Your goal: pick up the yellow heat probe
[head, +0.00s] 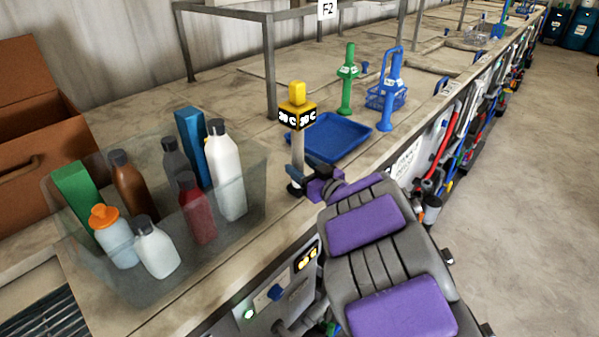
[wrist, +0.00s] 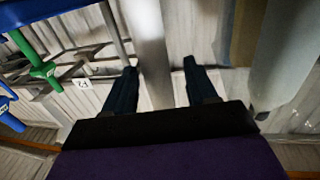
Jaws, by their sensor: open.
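The yellow heat probe (head: 297,92) stands upright near the counter's front edge. It has a yellow top, a black block with white temperature lettering and a pale grey shaft. My gripper (head: 297,183) is low at the shaft, and its fingers are dark and small in the head view. In the wrist view my gripper (wrist: 160,68) is open, with a pale upright bar, seemingly the probe's shaft (wrist: 152,50), between its two fingers. Gaps show on both sides of the bar. The probe's lower end is partly hidden by my gripper.
A clear bin (head: 250,165) of bottles stands left of the probe. A blue tray (head: 335,137) lies behind it. A green tool (head: 347,85) and a blue tool (head: 391,95) stand farther right, beside a blue basket (head: 373,97). A metal frame (head: 270,65) rises behind.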

